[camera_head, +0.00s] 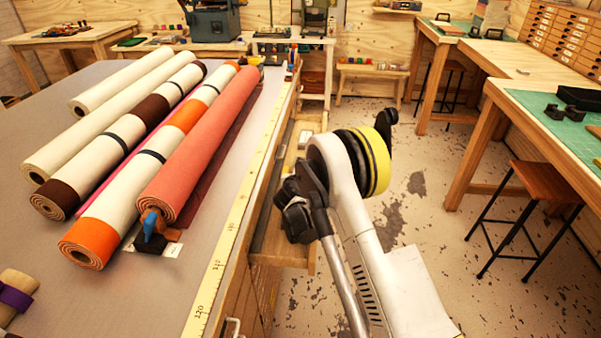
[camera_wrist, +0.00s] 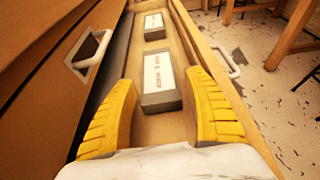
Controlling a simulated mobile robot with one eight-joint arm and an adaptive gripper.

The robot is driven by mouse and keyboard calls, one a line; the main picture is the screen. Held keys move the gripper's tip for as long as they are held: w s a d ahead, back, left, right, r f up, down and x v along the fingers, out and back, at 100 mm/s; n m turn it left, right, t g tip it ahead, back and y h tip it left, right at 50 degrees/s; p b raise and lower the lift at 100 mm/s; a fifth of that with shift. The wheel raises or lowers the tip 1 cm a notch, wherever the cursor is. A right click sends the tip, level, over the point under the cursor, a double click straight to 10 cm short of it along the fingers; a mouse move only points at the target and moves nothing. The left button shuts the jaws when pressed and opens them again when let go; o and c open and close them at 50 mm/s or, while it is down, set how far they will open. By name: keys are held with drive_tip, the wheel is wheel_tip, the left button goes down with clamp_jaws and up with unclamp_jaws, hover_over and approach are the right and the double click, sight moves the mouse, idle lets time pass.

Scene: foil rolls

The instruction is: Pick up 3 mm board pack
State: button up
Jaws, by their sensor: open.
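In the wrist view, a grey block-like pack (camera_wrist: 161,90) with a white printed label lies in an open wooden drawer (camera_wrist: 222,72). A second, similar labelled pack (camera_wrist: 154,27) lies farther along the drawer. The print is too small to tell which is the 3 mm board pack. My gripper (camera_wrist: 160,82) is open, with its yellow fingers on either side of the nearer pack's view and nothing held. In the head view, my arm's end is over the open drawer (camera_head: 272,248), and the fingers are hard to make out there. A small pale item (camera_head: 305,139) shows at the drawer's far end.
The large table (camera_head: 105,295) on the left bears several fabric rolls (camera_head: 200,140) and a yellow measuring strip (camera_head: 238,205) along its edge. A stool (camera_head: 545,182) and workbench (camera_head: 470,125) stand at the right. The floor between is clear.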

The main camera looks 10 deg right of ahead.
drive_tip(key=b+x, duration=0.2)
drive_tip(key=x, duration=0.2)
drive_tip(key=shift+w+a+f, duration=0.1)
drive_tip(key=shift+f, duration=0.05)
drive_tip(key=shift+w, duration=0.35)
drive_tip(key=c, duration=1)
drive_tip(key=shift+c, duration=0.2)
